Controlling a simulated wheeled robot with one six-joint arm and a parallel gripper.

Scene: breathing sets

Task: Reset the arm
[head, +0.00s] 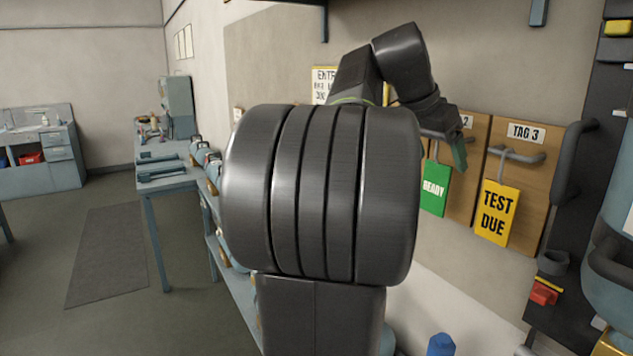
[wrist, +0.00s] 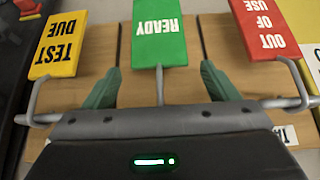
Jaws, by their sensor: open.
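My arm fills the middle of the head view and reaches toward the wall. My gripper (head: 457,150) is at the tag board, just above the green READY tag (head: 433,188). In the wrist view my gripper (wrist: 160,72) is open, with a green finger on each side of the READY tag's hook and nothing between them but the hook's wire. The green READY tag (wrist: 159,35) appears upside down there and hangs on its hook. The yellow TEST DUE tag (head: 496,213) hangs to its right, and the red OUT OF USE tag (wrist: 264,28) shows in the wrist view.
The wooden tag boards (head: 521,157) are on the wall, with a grey hook rail (head: 517,153) at TAG 3. A workbench (head: 165,184) with equipment stands left of my arm. A blue-grey cylinder (head: 610,285) is at the right edge. The floor at left is open.

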